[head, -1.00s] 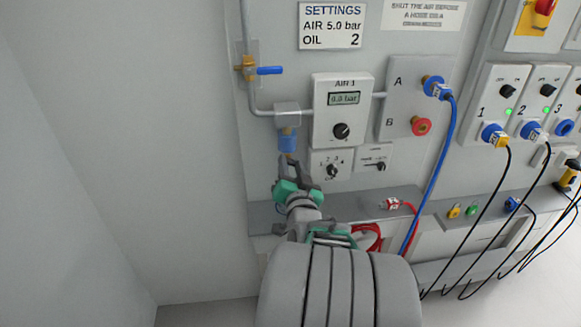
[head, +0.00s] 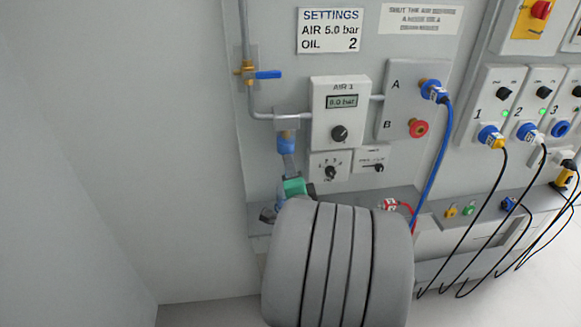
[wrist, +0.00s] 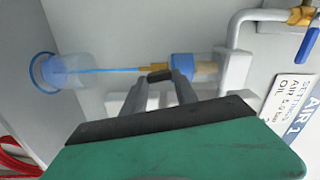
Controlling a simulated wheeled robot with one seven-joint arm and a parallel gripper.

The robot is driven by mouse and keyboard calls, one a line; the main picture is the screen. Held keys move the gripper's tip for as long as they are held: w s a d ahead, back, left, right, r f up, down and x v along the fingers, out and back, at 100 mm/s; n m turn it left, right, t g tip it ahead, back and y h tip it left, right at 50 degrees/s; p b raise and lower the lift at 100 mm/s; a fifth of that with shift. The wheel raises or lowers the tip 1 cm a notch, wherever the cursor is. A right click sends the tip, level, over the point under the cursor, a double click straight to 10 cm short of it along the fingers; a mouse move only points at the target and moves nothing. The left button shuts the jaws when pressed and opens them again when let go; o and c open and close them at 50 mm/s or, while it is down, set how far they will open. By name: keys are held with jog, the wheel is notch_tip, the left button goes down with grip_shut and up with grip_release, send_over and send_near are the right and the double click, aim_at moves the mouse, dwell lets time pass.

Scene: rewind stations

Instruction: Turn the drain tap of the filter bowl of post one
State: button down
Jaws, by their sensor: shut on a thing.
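The filter bowl (head: 286,144) of post one is blue and hangs below the pipe fitting left of the AIR 1 unit. In the wrist view the bowl (wrist: 184,66) lies sideways, clear and blue, with a brass drain tap (wrist: 152,68) at its lower end. My gripper (wrist: 160,78) is shut on the tap's dark handle, partly hidden between the fingertips. A thin blue line runs from the tap to a clear cup (wrist: 68,72) with a blue rim.
A blue-handled valve (head: 267,74) is on the pipe above. The AIR 1 unit (head: 338,112) and two small knob panels sit close to the right. A grey ledge (head: 428,203) runs below. A blue hose (head: 440,150) hangs at the right. The left wall is bare.

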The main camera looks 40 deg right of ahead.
jog(key=shift+m, duration=0.6)
jog(key=c, duration=1)
grip_release()
jog(key=shift+o, duration=0.2)
